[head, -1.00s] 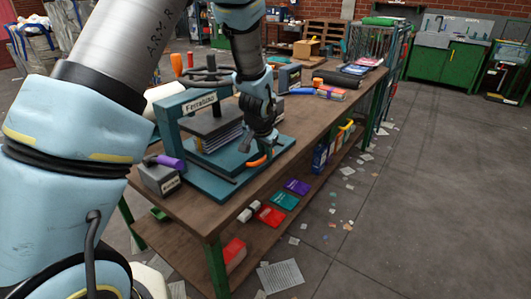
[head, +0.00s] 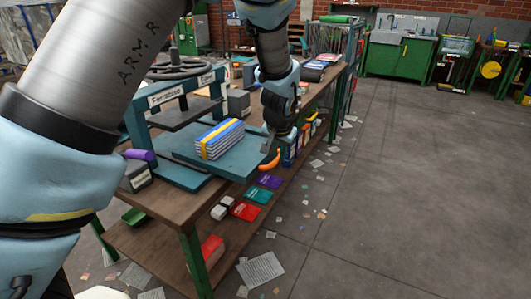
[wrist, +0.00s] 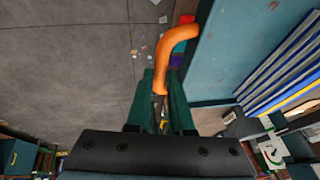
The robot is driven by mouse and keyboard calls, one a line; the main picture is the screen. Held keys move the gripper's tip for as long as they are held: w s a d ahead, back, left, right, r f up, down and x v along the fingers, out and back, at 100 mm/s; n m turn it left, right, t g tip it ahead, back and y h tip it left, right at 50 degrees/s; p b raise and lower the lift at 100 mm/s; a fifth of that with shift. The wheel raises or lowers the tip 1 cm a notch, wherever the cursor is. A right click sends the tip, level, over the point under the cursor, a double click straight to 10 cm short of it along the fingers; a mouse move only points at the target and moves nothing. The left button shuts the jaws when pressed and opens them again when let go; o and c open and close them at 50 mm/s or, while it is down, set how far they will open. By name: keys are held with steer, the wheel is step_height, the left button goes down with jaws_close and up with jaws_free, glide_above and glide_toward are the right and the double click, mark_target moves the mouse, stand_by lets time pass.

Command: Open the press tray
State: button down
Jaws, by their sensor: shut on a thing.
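The press (head: 150,105) is a blue-green frame with a handwheel on top and a "Ferrabino" label, standing on a wooden bench. Its tray (head: 180,148) is slid out to the right, past the frame. A strapped stack of blue and white books (head: 220,139) lies on the tray, clear of the press plate; the stack also shows in the wrist view (wrist: 283,68). An orange curved handle (head: 270,160) sits on the tray's outer edge. In the wrist view my gripper (wrist: 163,88) is shut on the handle (wrist: 175,50). In the head view my arm partly hides the gripper.
The wooden bench (head: 165,205) has a lower shelf with a red block (head: 211,250) and coloured booklets (head: 257,196). A grey box (head: 135,176) with a purple roll stands at the front left. Papers litter the open floor (head: 400,200) on the right.

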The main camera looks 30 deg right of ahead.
steer(key=shift+s+d, duration=0.25)
steer(key=shift+s, duration=0.15)
steer(key=c, duration=0.8)
jaws_free()
steer(key=shift+r, duration=0.15)
steer(key=b+v, duration=0.1)
steer(key=v, duration=0.9)
steer(key=shift+r+b, duration=0.2)
steer(key=shift+b, duration=0.2)
steer(key=shift+s+a, duration=0.1)
